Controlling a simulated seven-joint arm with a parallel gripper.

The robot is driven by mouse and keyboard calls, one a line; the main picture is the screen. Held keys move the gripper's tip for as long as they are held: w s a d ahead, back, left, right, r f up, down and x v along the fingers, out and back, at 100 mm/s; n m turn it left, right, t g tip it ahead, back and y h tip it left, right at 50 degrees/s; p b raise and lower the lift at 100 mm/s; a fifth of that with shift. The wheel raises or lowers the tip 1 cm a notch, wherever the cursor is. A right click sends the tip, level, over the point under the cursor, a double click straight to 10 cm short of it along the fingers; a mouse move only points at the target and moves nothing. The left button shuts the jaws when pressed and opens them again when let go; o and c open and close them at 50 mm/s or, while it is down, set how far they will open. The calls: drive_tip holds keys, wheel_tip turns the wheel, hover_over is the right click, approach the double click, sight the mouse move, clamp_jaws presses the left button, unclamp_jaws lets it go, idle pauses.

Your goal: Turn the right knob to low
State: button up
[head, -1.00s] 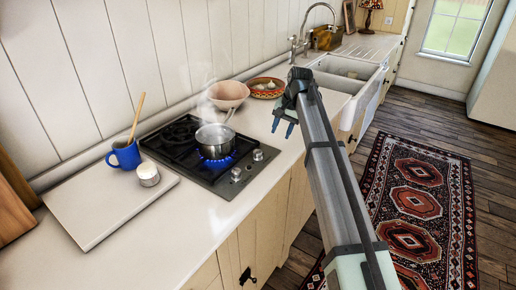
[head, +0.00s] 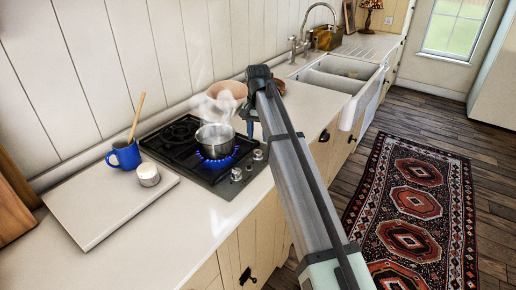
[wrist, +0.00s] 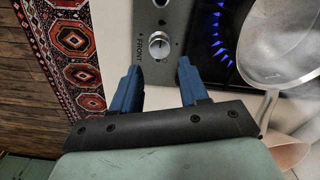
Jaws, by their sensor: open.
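The right knob (head: 258,155) is a small silver knob on the front strip of the black cooktop (head: 183,158). In the wrist view the same knob (wrist: 159,44) is round, with lettering reading "FRONT" beside it; its exact setting is too small to read. My gripper (head: 250,130) is open, just to the sink side of the cooktop. In the wrist view its blue fingertips (wrist: 157,66) lie either side of the knob's line, short of it, with nothing between them. The left knob (head: 236,174) sits farther along the strip. A blue flame (head: 217,160) burns under the pot.
A steaming metal pot (head: 215,140) stands on the lit burner, its handle toward my gripper's side. A pink bowl (head: 228,90) is behind, partly hidden by my arm.

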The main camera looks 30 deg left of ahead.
sight(257, 151)
drive_tip(key=shift+f, duration=3.15)
drive_tip(key=c, duration=0.8)
drive_tip(key=shift+o, duration=0.2)
drive_tip(key=n, duration=0.7)
drive_tip(key=shift+a+n, duration=0.1)
drive_tip(key=shift+n, duration=0.2)
drive_tip(key=n, duration=0.6)
drive_tip(key=shift+s, duration=0.1)
drive_tip(key=shift+n, duration=0.5)
